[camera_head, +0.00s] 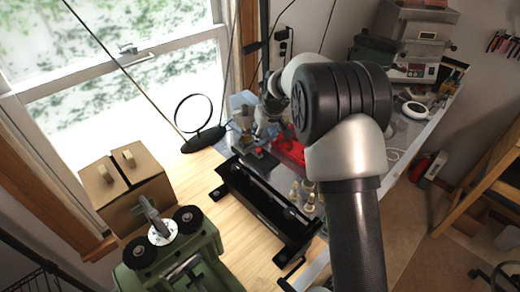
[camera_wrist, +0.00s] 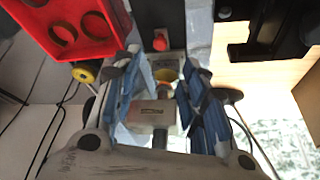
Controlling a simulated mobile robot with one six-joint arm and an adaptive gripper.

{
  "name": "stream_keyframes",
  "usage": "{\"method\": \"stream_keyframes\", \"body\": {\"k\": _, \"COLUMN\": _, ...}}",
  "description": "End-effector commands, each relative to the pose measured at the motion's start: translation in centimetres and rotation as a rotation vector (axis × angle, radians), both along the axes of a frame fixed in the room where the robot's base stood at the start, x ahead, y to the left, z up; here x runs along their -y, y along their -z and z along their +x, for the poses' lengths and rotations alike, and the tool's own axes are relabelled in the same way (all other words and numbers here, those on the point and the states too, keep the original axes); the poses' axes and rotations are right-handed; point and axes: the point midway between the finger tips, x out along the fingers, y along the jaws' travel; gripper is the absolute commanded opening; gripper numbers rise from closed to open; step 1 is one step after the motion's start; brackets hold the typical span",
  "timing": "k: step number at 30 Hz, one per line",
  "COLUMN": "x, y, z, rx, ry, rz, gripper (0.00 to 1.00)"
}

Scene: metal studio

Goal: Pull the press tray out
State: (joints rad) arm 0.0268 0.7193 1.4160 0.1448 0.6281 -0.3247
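My gripper (camera_wrist: 163,85) shows in the wrist view with its two blue-padded fingers apart. I cannot tell whether the fingers touch either one. A dark upright part with a red knob (camera_wrist: 160,42) stands past the fingertips. I cannot tell for sure which part is the press tray. In the head view my arm hides much of this area, and my gripper (camera_head: 255,125) is small and partly covered there.
A red holder with round holes (camera_wrist: 75,25) is close to the left finger; its red also shows in the head view (camera_head: 290,150).

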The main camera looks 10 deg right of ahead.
Motion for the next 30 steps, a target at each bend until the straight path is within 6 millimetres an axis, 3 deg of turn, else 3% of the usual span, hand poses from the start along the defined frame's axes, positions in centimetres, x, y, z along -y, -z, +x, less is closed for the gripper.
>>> {"method": "stream_keyframes", "body": {"k": 6, "x": -0.4, "y": 4.8, "z": 1.8, "rx": -0.001, "ry": 0.000, "rz": 0.001, "gripper": 0.40}}
{"method": "stream_keyframes", "body": {"k": 14, "x": -0.7, "y": 8.9, "z": 3.5, "rx": -0.001, "ry": 0.001, "rz": 0.000, "gripper": 0.40}}
{"method": "stream_keyframes", "body": {"k": 19, "x": -0.8, "y": 10.1, "z": 4.1, "rx": 0.000, "ry": 0.001, "rz": 0.000, "gripper": 0.40}}
{"method": "stream_keyframes", "body": {"k": 30, "x": -0.8, "y": 10.3, "z": 4.2, "rx": 0.001, "ry": 0.001, "rz": 0.001, "gripper": 0.37}}
